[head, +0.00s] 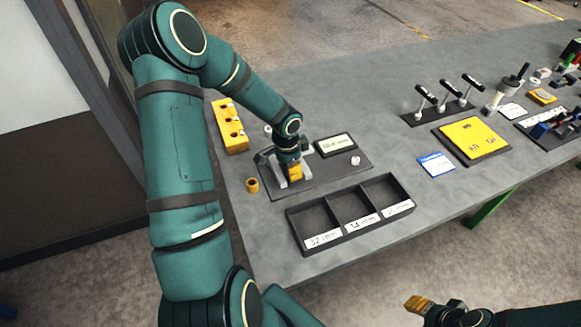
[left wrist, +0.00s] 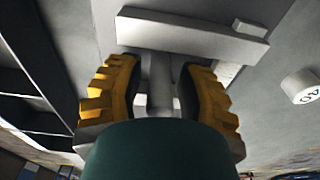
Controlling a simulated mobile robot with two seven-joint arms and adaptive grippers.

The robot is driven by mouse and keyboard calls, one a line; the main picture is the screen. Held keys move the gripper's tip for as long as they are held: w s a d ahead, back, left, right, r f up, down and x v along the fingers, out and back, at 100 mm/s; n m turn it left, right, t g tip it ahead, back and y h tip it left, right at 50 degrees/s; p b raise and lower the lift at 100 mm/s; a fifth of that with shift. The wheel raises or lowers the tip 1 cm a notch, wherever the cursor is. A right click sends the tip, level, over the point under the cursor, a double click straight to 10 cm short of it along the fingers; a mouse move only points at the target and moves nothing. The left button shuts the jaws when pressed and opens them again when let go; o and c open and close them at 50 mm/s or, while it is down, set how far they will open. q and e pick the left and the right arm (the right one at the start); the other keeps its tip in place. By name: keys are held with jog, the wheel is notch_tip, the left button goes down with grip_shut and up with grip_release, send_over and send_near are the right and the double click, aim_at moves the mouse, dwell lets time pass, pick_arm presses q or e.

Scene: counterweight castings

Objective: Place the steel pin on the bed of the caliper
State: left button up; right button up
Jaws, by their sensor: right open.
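The caliper (head: 270,174) stands on a dark plate at the near left of the table; my left gripper (head: 294,172) is down over it and hides part of it. In the left wrist view a grey bar of the caliper (left wrist: 190,32) lies just beyond the fingers. A grey cylinder, seemingly the steel pin (left wrist: 160,82), lies between the two yellow fingers of the left gripper (left wrist: 160,90). Narrow gaps seem to show on both sides of it. What it rests on is mostly hidden. My right gripper (head: 419,305) is open and empty, off the table's near edge.
A display (head: 335,145) and a small white cylinder (head: 355,160) are right of the caliper. A labelled three-compartment tray (head: 292,226) is in front. A yellow holed block (head: 230,127) and a small brass cylinder (head: 252,185) are left. A blue card (head: 436,164) and yellow plate (head: 470,137) lie right.

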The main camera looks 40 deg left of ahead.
pick_arm(q)
jog(key=shift+r, duration=0.2)
jog(key=shift+r, duration=0.3)
jog(key=r, duration=0.3)
jog(key=r+p, duration=0.1)
jog(key=r, duration=0.3)
jog(key=s+r+p, duration=0.1)
jog(key=r, duration=0.3)
jog(key=shift+a+r, duration=0.15)
jog(key=shift+r, duration=0.05)
